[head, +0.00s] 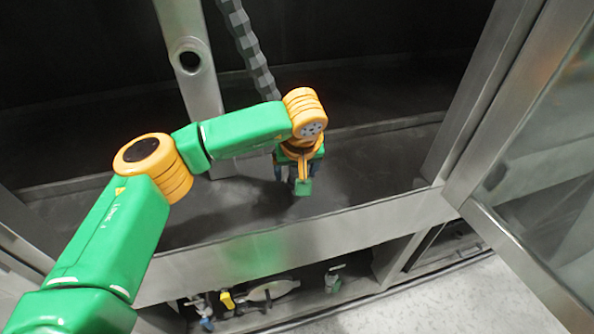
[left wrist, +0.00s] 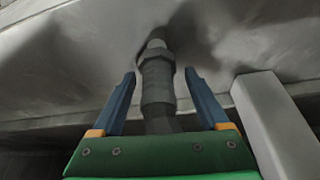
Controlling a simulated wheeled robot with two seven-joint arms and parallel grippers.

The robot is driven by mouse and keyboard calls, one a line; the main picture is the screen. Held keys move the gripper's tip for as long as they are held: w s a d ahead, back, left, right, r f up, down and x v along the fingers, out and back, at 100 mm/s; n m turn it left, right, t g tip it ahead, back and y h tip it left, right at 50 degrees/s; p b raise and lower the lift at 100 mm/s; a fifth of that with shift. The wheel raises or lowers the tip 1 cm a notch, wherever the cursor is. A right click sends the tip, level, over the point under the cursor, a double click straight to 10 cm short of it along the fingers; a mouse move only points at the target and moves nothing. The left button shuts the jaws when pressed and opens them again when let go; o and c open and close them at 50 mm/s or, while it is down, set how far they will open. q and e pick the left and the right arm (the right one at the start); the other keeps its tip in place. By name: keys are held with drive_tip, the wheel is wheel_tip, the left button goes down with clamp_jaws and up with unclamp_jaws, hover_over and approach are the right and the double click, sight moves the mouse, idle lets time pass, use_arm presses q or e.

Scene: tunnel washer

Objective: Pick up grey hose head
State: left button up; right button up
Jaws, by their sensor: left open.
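The grey hose head (left wrist: 157,85) shows in the left wrist view between the two blue fingers of my left gripper (left wrist: 160,73). The fingers are open, with a visible gap on both sides of the head. Its pale tip points away from the gripper toward a grey metal surface. In the head view my left gripper (head: 298,178) is low inside the washer, and the arm and gripper hide the hose head. The grey ribbed hose (head: 247,48) runs down from the top toward the gripper. My right gripper is not in view.
A metal post (head: 198,85) with a round hole stands left of the hose; a pale bar (left wrist: 268,120) is close right of the gripper. The washer's front ledge (head: 290,245) runs below. A glass-panelled door (head: 545,160) stands open at right. Valves (head: 228,300) sit underneath.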

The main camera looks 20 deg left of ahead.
use_arm(q)
drive_tip(key=shift+w+f, duration=0.2)
drive_tip(key=shift+w, duration=0.05)
drive_tip(key=shift+c, duration=0.2)
drive_tip(key=shift+s+r, duration=0.2)
drive_tip(key=shift+s, duration=0.05)
drive_tip(key=c, duration=0.7)
clamp_jaws()
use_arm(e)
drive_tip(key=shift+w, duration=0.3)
use_arm(q)
drive_tip(key=shift+w+r+b, duration=0.1)
drive_tip(key=shift+r+b, duration=0.05)
drive_tip(key=shift+b, duration=0.15)
wheel_tip(320, 180, up, 3)
drive_tip(key=shift+d+f+b, duration=0.1)
drive_tip(key=shift+b, duration=0.7)
drive_tip(key=s+d+r+b, duration=0.2)
drive_tip(key=s+d+r, duration=0.2)
drive_tip(key=s+r, duration=0.5)
drive_tip(key=s, duration=0.4)
drive_tip(key=shift+s+r+b, duration=0.2)
drive_tip(key=shift+r+b, duration=0.1)
drive_tip(key=shift+r, duration=0.1)
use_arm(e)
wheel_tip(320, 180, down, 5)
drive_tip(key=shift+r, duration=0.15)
